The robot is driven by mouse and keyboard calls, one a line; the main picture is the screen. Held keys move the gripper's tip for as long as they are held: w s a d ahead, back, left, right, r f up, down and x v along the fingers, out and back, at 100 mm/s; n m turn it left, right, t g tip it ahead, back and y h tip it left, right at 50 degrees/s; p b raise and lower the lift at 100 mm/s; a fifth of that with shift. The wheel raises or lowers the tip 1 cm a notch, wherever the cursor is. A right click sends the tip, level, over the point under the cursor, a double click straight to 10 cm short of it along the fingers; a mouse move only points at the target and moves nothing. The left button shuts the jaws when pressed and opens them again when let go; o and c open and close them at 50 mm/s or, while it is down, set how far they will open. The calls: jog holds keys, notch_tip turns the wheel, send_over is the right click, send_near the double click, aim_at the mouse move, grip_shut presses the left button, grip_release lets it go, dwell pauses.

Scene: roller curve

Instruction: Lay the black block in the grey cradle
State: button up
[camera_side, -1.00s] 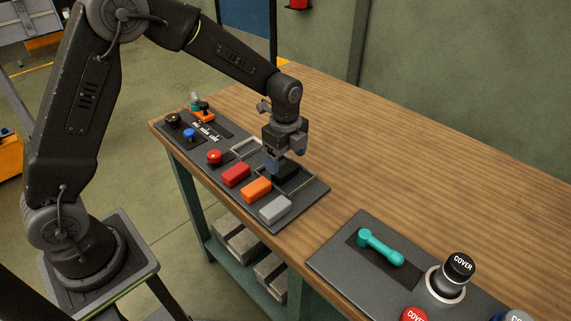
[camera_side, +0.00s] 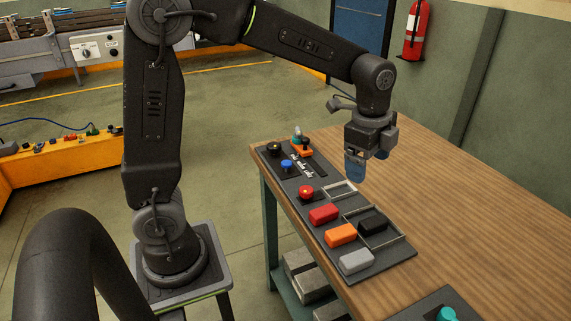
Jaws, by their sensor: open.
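The black block (camera_side: 373,222) lies within the larger grey-rimmed frame (camera_side: 401,240) on the dark panel, which looks like the grey cradle. Whether it sits fully flat on the bottom cannot be told. My gripper (camera_side: 367,163) is open and empty, above the panel and apart from the block, up and to its left in the picture. Its blue-tipped fingers point down.
A smaller grey frame (camera_side: 340,190) lies empty near the larger one. Red (camera_side: 324,214), orange (camera_side: 341,234) and grey (camera_side: 356,260) blocks line the panel's near side. A red button (camera_side: 306,192) and a blue knob (camera_side: 287,165) stand farther left. The wooden table (camera_side: 480,220) is clear to the right.

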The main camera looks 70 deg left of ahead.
jog(key=s+r+n+t, duration=0.1)
jog(key=s+n+t, duration=0.1)
jog(key=s+n, duration=0.5)
jog(key=s+a+r+n+t, duration=0.1)
jog(key=s+n, duration=0.5)
jog(key=s, duration=0.6)
jog(key=shift+r+n+t, duration=0.4)
jog(key=shift+r+t, duration=0.2)
jog(key=shift+r, duration=0.15)
